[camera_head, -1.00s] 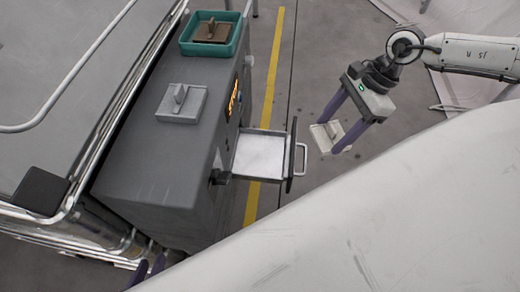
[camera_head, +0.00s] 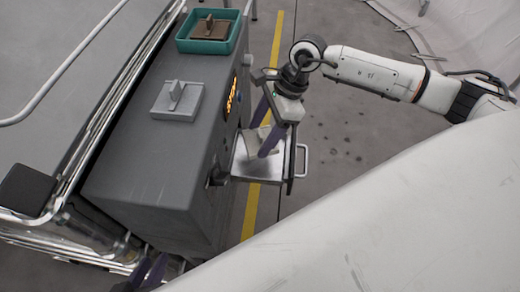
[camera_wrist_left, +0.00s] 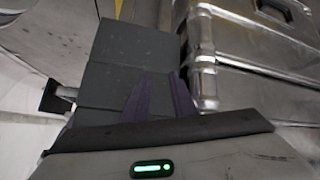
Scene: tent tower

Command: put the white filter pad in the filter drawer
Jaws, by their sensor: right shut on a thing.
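The white filter pad (camera_head: 251,141) is a small pale plate, tilted, and partly hidden by the fingers. My right gripper (camera_head: 259,141) is shut on it, over the back part of the drawer in the head view. Whether the pad touches the drawer is unclear. The filter drawer (camera_head: 243,170) is a shallow metal tray pulled out of the grey machine, with a handle at its right. My left gripper (camera_head: 146,274) is at the bottom left, near the machine's front corner; it also shows in the left wrist view (camera_wrist_left: 160,85), its fingers apart with nothing between them.
The grey machine (camera_head: 150,150) carries a grey pad with a grip (camera_head: 178,100) and a teal tray (camera_head: 232,43) holding a brown pad (camera_head: 208,28). A metal rail frame (camera_head: 100,105) runs along its left. Floor right of the drawer is clear.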

